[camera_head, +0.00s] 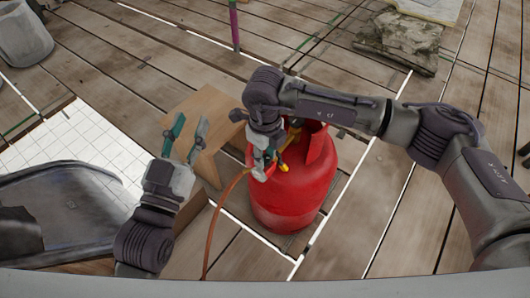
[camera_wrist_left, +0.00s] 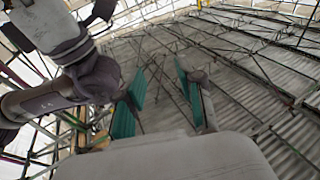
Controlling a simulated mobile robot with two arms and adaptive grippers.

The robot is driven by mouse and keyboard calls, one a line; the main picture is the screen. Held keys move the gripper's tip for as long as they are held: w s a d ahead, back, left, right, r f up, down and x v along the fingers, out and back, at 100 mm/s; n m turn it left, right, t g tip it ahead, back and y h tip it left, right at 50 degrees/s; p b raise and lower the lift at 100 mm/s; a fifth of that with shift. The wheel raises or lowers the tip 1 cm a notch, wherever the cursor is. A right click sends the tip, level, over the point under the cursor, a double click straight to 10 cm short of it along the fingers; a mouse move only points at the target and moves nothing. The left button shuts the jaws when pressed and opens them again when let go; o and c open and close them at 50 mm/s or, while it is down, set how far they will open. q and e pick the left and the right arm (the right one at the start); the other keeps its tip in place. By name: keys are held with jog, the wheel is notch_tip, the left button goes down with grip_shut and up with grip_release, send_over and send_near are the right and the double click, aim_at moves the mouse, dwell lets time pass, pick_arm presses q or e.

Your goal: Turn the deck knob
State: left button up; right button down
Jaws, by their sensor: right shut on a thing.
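A red gas cylinder (camera_head: 298,200) stands upright on the plank deck, with a red collar (camera_head: 318,148) at its top. My right gripper (camera_head: 271,168) is over the top of the cylinder, pointing down, and is shut on a small part at the valve. The fingers and wrist hide most of that part, so I cannot tell its shape or whether it is the knob. My left gripper (camera_head: 188,137) is open and empty, left of the cylinder and in front of the wooden box. Its green finger pads also show apart in the left wrist view (camera_wrist_left: 163,95).
A wooden box (camera_head: 208,103) stands just left of the cylinder. An orange hose (camera_head: 215,222) runs from the valve area down to the front. A white tiled sheet (camera_head: 75,140) lies at left, a grey bucket (camera_head: 22,40) at far left. Stone slabs (camera_head: 400,42) lie at back right.

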jog(key=shift+m, duration=0.9)
jog(key=m+p, duration=0.1)
jog(key=m, duration=0.2)
pick_arm(q)
notch_tip(320, 180, down, 8)
jog(key=a+g+y, duration=0.1)
jog(key=g, duration=0.4)
jog(key=shift+s+a+y+p, duration=0.2)
jog(key=shift+s+y+p, duration=0.2)
jog(key=shift+s+p, duration=0.05)
pick_arm(e)
jog(key=shift+m, duration=1.5)
jog(key=c, duration=0.8)
grip_release()
jog(key=shift+c, duration=0.2)
jog(key=shift+r, duration=0.1)
notch_tip(320, 180, up, 12)
